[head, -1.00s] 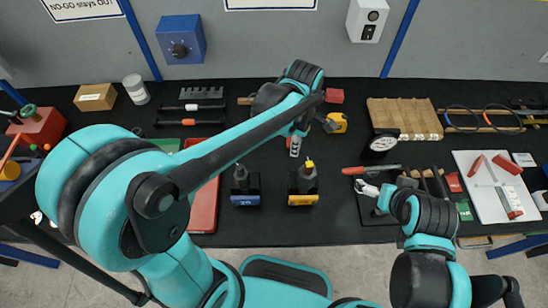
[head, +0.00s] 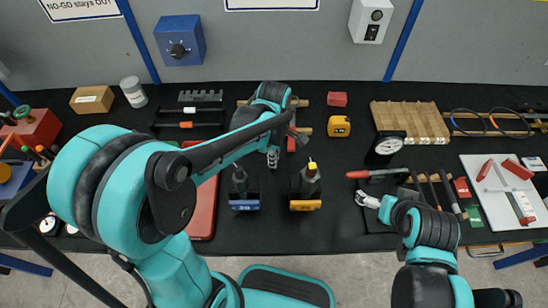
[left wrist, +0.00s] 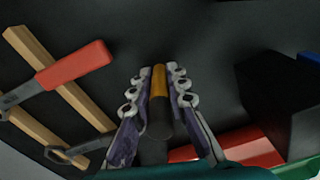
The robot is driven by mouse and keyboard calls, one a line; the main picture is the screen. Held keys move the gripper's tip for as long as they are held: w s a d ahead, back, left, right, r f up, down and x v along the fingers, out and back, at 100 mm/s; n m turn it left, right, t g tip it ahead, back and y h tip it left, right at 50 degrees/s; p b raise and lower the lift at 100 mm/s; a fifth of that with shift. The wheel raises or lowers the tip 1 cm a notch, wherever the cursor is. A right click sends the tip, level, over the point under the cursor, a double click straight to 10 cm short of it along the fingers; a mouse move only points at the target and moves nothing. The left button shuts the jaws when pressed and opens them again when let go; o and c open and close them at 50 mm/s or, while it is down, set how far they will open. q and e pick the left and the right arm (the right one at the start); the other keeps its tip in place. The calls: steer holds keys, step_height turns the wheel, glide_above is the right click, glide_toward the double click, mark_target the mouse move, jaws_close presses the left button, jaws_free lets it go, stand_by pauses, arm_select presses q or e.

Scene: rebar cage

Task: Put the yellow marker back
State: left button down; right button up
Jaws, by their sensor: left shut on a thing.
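My left gripper (head: 272,160) is shut on a slim marker with a dark body and an orange-yellow part (left wrist: 158,80), seen between the fingers in the left wrist view. In the head view the marker is too small to make out. The gripper is above the black table, between and behind two black blocks. One block has a blue front (head: 244,205), the other a yellow front (head: 305,205). A dark upright piece with a yellow top (head: 312,166) stands at the yellow-fronted block. My right gripper (head: 367,200) is low near a red-handled tool (head: 372,173); its jaw state is unclear.
A red tray (head: 203,215) lies left of the blue-fronted block. A red-handled wrench (left wrist: 75,66) rests across wooden rails (left wrist: 35,50). A yellow tape measure (head: 339,126), a dial gauge (head: 388,146) and a wooden rack (head: 408,121) stand to the right. Bare table shows around the blocks.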

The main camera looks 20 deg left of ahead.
arm_select(q)
steer(key=shift+f, duration=0.15)
steer(key=c, duration=1.5)
jaws_free()
steer(key=shift+r, duration=0.3)
step_height(320, 180, up, 12)
steer(key=p, duration=0.4)
steer(key=shift+f, duration=0.1)
